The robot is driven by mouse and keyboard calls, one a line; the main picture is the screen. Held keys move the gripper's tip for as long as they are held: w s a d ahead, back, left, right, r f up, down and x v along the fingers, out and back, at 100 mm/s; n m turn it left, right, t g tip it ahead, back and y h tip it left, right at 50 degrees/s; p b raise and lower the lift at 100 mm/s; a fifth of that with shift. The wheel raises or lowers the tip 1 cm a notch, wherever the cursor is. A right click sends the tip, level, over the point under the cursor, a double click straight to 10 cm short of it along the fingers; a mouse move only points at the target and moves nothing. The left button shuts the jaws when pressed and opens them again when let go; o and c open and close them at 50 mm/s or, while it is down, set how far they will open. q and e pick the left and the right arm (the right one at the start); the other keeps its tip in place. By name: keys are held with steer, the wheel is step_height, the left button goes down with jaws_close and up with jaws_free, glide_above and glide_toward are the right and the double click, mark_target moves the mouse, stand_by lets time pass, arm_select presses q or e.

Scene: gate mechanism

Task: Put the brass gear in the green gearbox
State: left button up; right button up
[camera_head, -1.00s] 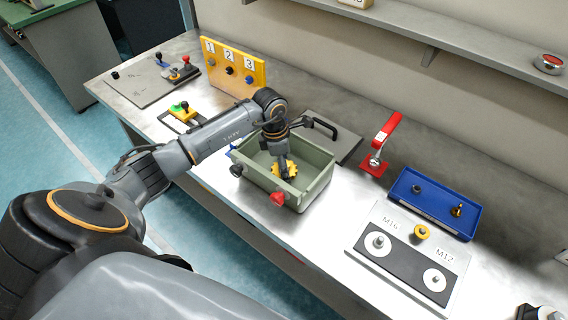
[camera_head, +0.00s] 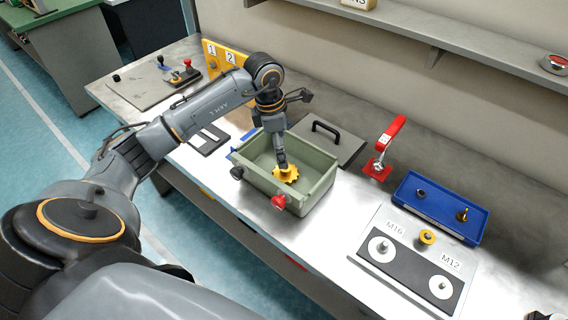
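The green gearbox (camera_head: 318,192) is an open-topped, grey-green box in the middle of the bench. A black knob (camera_head: 237,173) and a red knob (camera_head: 278,202) are on its front side. The yellow brass gear (camera_head: 286,174) is inside the box's outline, right at the tip of my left gripper (camera_head: 282,165). The gripper reaches down into the box from above. The fingers are too small to tell whether they grip the gear, and I cannot tell whether the gear touches the floor of the box. My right gripper is not in view.
A grey plate with a black handle (camera_head: 325,128) lies behind the box. A red lever clamp (camera_head: 383,150) and a blue tray (camera_head: 440,205) stand to the right. The M16/M12 board (camera_head: 410,262) is at the front right. A yellow numbered panel (camera_head: 209,57) stands at the back left.

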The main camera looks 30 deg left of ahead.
arm_select(q)
steer(key=r, duration=0.3)
steer(key=shift+s+a+r+b, duration=0.15)
steer(key=shift+a+r+b, duration=0.05)
steer(key=shift+r+b, duration=0.15)
